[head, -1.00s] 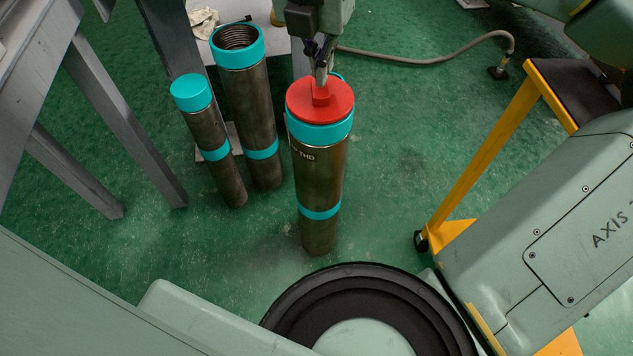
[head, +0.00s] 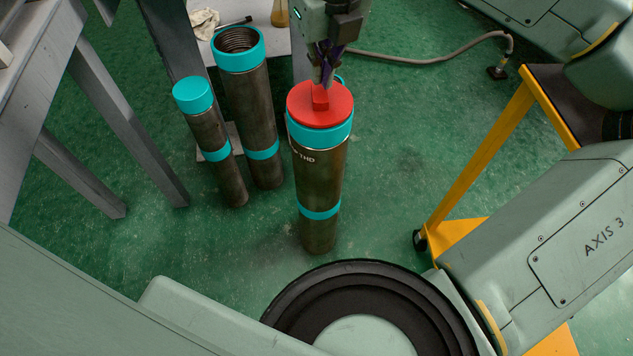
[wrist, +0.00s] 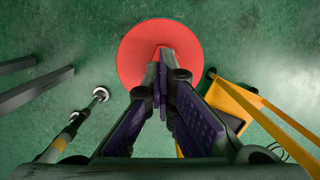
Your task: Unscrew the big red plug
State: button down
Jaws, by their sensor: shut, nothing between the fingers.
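The big red plug (head: 342,104) sits in the turquoise collar at the top of the upright pipe (head: 322,180), with its red tab (head: 320,97) standing up from its face. My gripper (head: 325,80) points down at the tab from behind, fingers closed together and nothing visible between them. I cannot tell whether the fingertips touch the tab. In the wrist view, the plug's red disc (wrist: 142,45) is below and beyond my gripper (wrist: 160,75), whose purple-padded fingers meet over it and hide its lower part and most of the tab.
A wider open threaded pipe (head: 253,110) and a thinner turquoise-capped pipe (head: 213,140) stand to the left. A grey table leg (head: 125,130) is farther left. A yellow-framed stand (head: 480,155) is to the right. A hose (head: 430,60) crosses the green floor behind.

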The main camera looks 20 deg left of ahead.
jog(key=n+g+p, duration=0.1)
jog(key=n, duration=0.3)
jog(key=shift+r+n+y, duration=0.1)
jog(key=shift+n+y, duration=0.2)
jog(key=shift+n, duration=0.1)
jog(key=n, duration=0.3)
jog(key=shift+g, duration=0.3)
jog(key=c, duration=2.3)
grip_release()
jog(key=shift+o, duration=1.3)
jog(key=shift+a+p+v, duration=0.2)
jog(key=shift+p+v, duration=0.8)
jog(key=shift+v, duration=0.1)
